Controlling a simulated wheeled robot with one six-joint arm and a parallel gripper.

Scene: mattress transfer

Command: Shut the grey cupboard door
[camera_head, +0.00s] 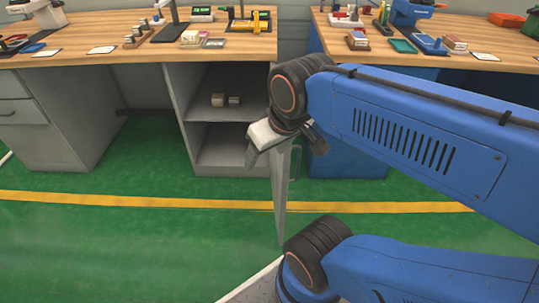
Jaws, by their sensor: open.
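The grey cupboard (173,112) stands under the left bench, and its inside shows. Its grey door (281,195) stands open, swung out toward me and seen nearly edge-on, with its lower corner over the green floor. A handle shows on the right of the door. My gripper (256,152) is at the door's upper part, in front of the cupboard opening, just left of the door edge. It is open and holds nothing. My wrist hides the top of the door, and I cannot tell whether the gripper touches it.
A blue cupboard (345,164) stands to the right, partly behind my arm. Grey drawers (38,135) stand at left. Both wooden benches carry tools and boxes. The green floor (130,245) is clear at left.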

